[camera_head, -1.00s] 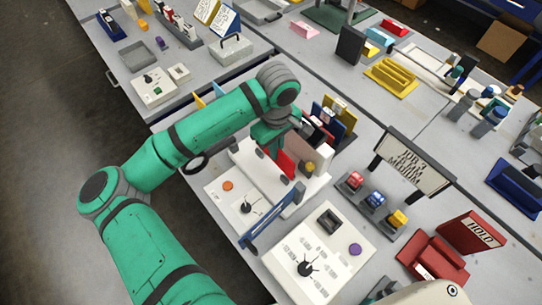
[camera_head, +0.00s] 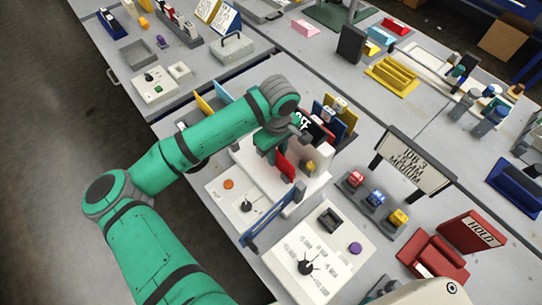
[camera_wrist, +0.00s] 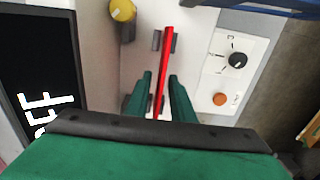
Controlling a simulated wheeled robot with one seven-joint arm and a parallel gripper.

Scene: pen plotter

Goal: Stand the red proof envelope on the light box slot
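The red proof envelope (camera_wrist: 165,62) stands upright, seen edge-on in the wrist view. Its far end is between two small grey uprights (camera_wrist: 156,41) of the slot on the white light box. In the head view the red envelope (camera_head: 285,167) stands over the white light box (camera_head: 315,186), below my gripper (camera_head: 270,152). In the wrist view my gripper (camera_wrist: 162,80) has one green finger on each side of the envelope, with visible gaps between the fingers and it. The envelope's lower edge is not clearly visible.
A dark screen reading OFF (camera_wrist: 38,75) stands beside my gripper. A yellow knob (camera_wrist: 122,10) and a panel with a black dial (camera_wrist: 237,60) and orange button (camera_wrist: 219,99) are close by. A blue bar (camera_head: 270,222) crosses in front of the light box.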

